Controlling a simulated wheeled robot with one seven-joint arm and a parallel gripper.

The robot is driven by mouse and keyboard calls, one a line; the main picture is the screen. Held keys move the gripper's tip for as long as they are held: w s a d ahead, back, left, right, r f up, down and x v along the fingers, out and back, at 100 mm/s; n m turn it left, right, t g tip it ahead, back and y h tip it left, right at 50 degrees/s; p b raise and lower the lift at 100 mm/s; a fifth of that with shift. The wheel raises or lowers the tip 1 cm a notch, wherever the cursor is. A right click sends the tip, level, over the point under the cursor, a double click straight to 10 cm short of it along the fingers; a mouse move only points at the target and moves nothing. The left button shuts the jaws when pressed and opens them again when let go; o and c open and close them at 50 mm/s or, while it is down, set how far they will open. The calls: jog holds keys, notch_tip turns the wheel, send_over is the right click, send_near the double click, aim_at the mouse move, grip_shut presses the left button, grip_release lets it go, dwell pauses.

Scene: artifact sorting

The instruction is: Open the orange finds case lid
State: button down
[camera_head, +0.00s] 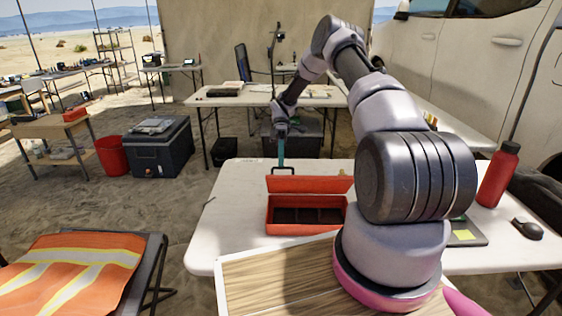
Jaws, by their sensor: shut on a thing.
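The orange finds case (268,221) stands on the white table, with dark, empty-looking compartments facing me. Its lid (295,184) stands raised at the back edge of the case, close to upright. A dark handle (274,170) sticks up from the lid's upper edge. My gripper (281,162) comes down from above, behind the case, with its teal fingers at this handle. It is shut on the handle, though the contact itself is small in view. My arm hides the right end of the case.
The white table (225,220) has free room left of the case. A wooden board (270,275) is in front. Another table (222,101) stands behind.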

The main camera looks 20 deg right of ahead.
jog(key=c, duration=0.9)
grip_release()
jog(key=v, duration=1)
jog(key=shift+w+r, duration=0.15)
jog(key=shift+w, duration=0.25)
